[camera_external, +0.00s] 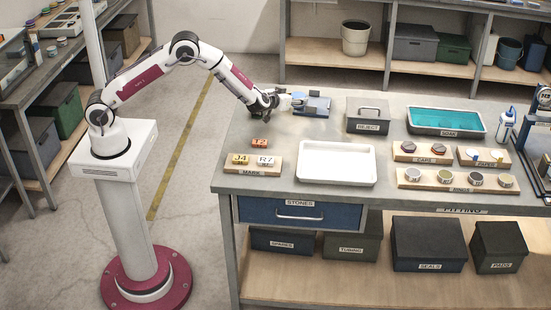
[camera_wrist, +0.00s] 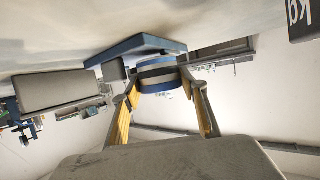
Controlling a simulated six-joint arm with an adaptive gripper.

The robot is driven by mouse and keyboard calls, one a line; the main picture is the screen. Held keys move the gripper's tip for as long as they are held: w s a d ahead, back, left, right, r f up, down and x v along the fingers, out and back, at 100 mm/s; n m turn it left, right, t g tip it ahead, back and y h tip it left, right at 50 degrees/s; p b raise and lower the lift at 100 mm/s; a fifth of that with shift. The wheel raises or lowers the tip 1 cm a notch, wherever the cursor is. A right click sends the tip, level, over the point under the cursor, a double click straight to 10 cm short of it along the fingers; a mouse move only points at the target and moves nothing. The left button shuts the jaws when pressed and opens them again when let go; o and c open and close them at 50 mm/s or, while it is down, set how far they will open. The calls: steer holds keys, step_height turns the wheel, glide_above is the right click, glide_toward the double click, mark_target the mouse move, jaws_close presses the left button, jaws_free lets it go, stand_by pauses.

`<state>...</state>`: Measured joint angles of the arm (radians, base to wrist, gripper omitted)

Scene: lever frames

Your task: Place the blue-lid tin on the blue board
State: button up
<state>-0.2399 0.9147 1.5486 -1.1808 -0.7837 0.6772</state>
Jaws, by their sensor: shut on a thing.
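The blue-lid tin (camera_wrist: 158,74) is a short round tin with blue and grey bands. In the wrist view it sits between the yellow-lined fingers of my gripper (camera_wrist: 162,92), which is shut on it. In the external view my gripper (camera_external: 284,101) is low over the table's back left part, and the tin is small and hard to make out at its fingertips. A blue slab, seemingly the blue board (camera_external: 318,111), lies just right of my gripper. It also shows close beyond the tin in the wrist view (camera_wrist: 132,46). I cannot tell whether tin and board touch.
A grey lidded REJECT box (camera_external: 367,124) stands right of the blue slab. A white tray (camera_external: 337,179) lies in front. Left of it are a wooden MARK board (camera_external: 247,171) and an orange block (camera_external: 259,142). A teal-filled tray (camera_external: 446,121) and wooden boards with small parts occupy the right.

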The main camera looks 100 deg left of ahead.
steer(key=shift+f, duration=0.35)
steer(key=o, duration=0.9)
steer(key=shift+r, duration=0.15)
steer(key=shift+d+r, duration=0.15)
steer(key=shift+r, duration=0.1)
steer(key=v, duration=1.1)
steer(key=shift+s+d, duration=0.25)
steer(key=shift+d, duration=0.05)
steer(key=shift+r, duration=0.1)
